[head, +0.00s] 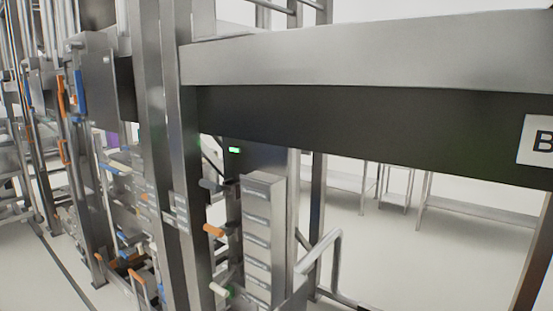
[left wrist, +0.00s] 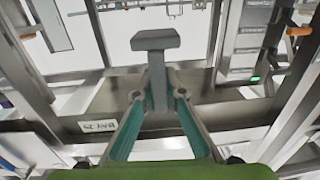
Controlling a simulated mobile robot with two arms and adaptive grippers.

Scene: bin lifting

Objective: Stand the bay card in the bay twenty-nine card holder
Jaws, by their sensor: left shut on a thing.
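In the left wrist view my left gripper (left wrist: 157,95) has its teal-lined fingers closed on the stem of a grey T-shaped piece, which I take to be the bay card (left wrist: 156,40). Its flat head points away from the gripper, over a grey metal beam. A white label (left wrist: 100,125), which seems to read BAY 29, is on the beam to the left, apart from the held piece. I cannot make out the card holder for certain. In the head view a white sign with a B (head: 537,140) is cut off at the right edge. Neither gripper shows there.
A broad metal beam (head: 370,55) crosses the head view, joined to tall uprights (head: 185,150). A stack of grey drawers (head: 262,235) stands below it. Racks with orange and blue handles fill the left. Open floor (head: 400,260) lies beyond, with low metal tables behind.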

